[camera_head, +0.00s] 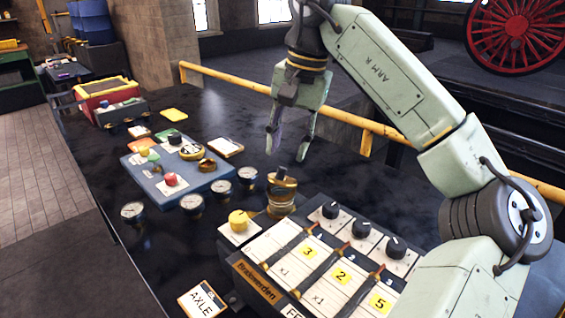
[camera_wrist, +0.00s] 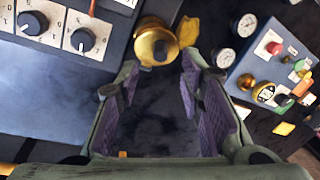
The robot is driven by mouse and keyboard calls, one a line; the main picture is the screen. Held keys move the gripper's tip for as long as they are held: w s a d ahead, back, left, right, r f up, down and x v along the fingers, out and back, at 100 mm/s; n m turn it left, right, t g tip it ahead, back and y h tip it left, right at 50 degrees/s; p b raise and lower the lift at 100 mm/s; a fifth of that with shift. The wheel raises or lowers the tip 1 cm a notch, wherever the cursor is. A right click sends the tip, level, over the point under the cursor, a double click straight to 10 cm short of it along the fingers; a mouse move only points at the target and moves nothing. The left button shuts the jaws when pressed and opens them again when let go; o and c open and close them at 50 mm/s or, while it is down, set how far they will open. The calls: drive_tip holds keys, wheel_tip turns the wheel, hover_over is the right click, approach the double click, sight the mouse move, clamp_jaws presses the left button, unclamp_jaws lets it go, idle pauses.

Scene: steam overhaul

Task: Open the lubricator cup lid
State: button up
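The lubricator cup (camera_head: 281,198) is a round brass cup on the dark bench, behind the yellow knob. A dark knob stands on its top, and the lid looks closed. In the wrist view the brass cup (camera_wrist: 156,45) is at top centre, just beyond the fingertips. My gripper (camera_head: 287,152) is open and empty, pointing down above and behind the cup, apart from it. In the wrist view my gripper (camera_wrist: 158,80) shows its two fingers wide apart with only bench between them.
A lever panel (camera_head: 318,268) with dark knobs stands in front and right of the cup. Several gauges (camera_head: 247,175) and a blue control box (camera_head: 196,195) are to the left. A yellow rail (camera_head: 345,113) runs behind the bench. Bare bench lies behind the cup.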

sight(282, 168)
drive_tip(key=shift+w+a+f+p, duration=0.15)
drive_tip(key=shift+a+f, duration=0.1)
drive_tip(key=shift+f, duration=1.05)
drive_tip(key=shift+a+f+p, duration=0.15)
drive_tip(key=shift+a+f, duration=0.1)
drive_tip(key=shift+f, duration=1)
drive_tip(key=shift+c, duration=0.4)
clamp_jaws()
